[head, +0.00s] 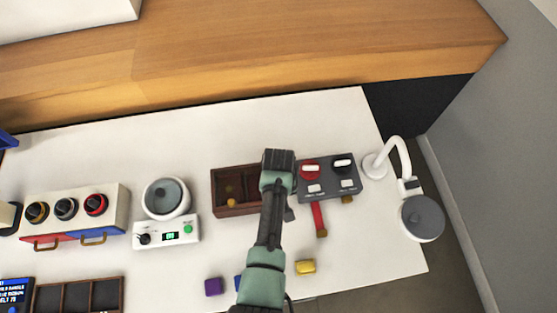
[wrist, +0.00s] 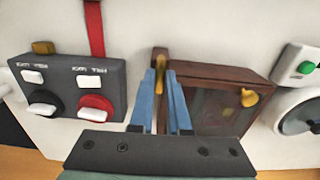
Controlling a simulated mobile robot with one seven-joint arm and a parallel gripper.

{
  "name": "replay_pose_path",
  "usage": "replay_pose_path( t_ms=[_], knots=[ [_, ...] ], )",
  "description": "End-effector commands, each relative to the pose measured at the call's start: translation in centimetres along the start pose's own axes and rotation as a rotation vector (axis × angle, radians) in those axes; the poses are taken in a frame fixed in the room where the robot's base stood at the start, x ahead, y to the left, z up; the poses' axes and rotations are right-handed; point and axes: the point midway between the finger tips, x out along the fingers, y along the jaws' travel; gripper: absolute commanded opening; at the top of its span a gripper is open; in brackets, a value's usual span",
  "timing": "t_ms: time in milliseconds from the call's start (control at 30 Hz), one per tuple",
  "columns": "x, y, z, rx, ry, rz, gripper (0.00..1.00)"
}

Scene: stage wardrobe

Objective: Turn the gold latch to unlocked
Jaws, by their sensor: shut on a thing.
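The gold latch (wrist: 160,66) is a short gold-brown bar at the near corner of a wooden box (wrist: 215,72), on the side facing the grey switch panel. My gripper (wrist: 160,73) has its two blue fingers on either side of the bar and is shut on it. The fingers hide the bar's lower part, so its exact turn is hard to tell. In the head view my gripper (head: 277,163) and arm cover the right part of the wooden box (head: 236,210) and hide the latch.
The grey panel (head: 335,187), with red and black knobs, stands close to the right. A white lamp (head: 421,218) stands farther right. A yellow block (head: 305,266) lies in front.

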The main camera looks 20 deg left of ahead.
Motion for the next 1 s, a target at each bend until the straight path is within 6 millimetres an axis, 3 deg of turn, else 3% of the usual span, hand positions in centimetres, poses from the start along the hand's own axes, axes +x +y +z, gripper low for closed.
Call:
replay_pose_path(
  t_ms=[367, 400, 533, 867, 1000],
  knots=[
    [-0.1, 0.0, -0.1, -0.008, 0.002, 0.001, 0.0],
    [-0.1, 0.0, -0.1, -0.008, 0.002, 0.001, 0.2],
    [0.0, 0.0, -0.1, -0.007, 0.002, 0.001, 0.44],
    [-0.1, 0.0, -0.1, -0.005, 0.001, 0.001, 0.45],
    [-1.2, 0.0, -0.1, -0.005, 0.004, 0.001, 0.45]
  ],
)
